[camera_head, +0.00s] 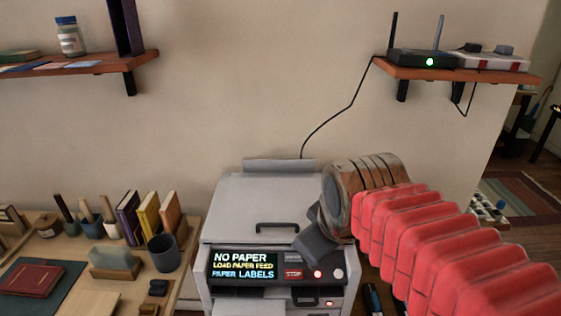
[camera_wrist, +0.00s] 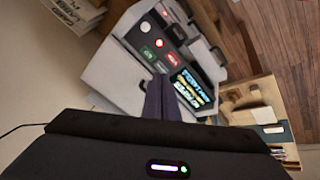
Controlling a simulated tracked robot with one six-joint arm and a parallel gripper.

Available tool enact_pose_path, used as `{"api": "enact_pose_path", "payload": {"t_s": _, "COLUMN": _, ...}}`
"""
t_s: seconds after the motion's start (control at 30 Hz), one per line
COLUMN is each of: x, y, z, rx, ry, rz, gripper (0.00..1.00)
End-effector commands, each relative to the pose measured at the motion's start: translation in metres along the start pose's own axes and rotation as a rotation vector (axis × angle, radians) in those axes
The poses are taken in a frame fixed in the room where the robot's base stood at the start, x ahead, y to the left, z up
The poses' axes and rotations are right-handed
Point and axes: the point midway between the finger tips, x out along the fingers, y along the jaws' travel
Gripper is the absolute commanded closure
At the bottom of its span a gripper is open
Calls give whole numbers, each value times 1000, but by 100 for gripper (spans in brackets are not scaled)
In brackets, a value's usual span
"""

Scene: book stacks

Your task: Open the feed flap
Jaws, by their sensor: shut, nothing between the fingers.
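The printer (camera_head: 235,200) is a pale grey box against the wall, and its body also shows rotated in the wrist view (camera_wrist: 130,62). Its top cover lies shut, with a dark handle (camera_head: 277,227) near the front edge. A grey strip (camera_head: 280,165) stands along the back of the top; I cannot tell which part is the feed flap. The lit screen (camera_head: 243,266) reads NO PAPER, LOAD PAPER FEED, PAPER LABELS. My gripper (camera_head: 312,246) is over the printer's right front, by the handle. In the wrist view its dark fingers (camera_wrist: 161,92) are together and empty.
Left of the printer is a table with several books (camera_head: 147,213), a dark mug (camera_head: 163,252) and a red book (camera_head: 35,277). A right wall shelf holds a router (camera_head: 425,60); its black cable (camera_head: 335,115) hangs behind the printer.

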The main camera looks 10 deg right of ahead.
Motion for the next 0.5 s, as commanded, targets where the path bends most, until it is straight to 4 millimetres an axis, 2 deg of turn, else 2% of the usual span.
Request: {"api": "enact_pose_path", "payload": {"t_s": 0.5, "x": 22, "y": 60, "z": -104, "rx": -841, "ry": -24, "rz": 13, "gripper": 100}}
